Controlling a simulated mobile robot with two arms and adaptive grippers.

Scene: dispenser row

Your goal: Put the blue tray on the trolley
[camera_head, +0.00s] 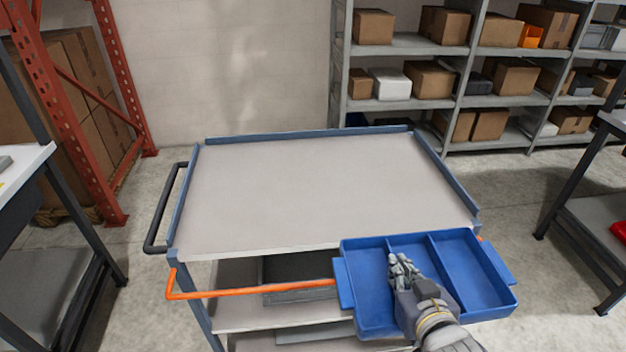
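The blue tray (470,270) is in front of the trolley's front right corner, in the lower right of the head view. It has three compartments, with a handle lug at each end. My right gripper (404,267) reaches in from the bottom and is shut on the tray, at the divider between its left and middle compartments. The tray looks held up, overlapping the trolley's front edge in the picture. The trolley (310,195) has a bare grey top with raised blue rims at the back and sides. My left gripper is not in view.
An orange bar (250,290) runs along the trolley's front, and a black handle (165,208) is on its left. A dark box (300,278) sits on a lower shelf. Workbenches stand left (20,165) and right (600,215). Shelving with boxes (400,45) is behind.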

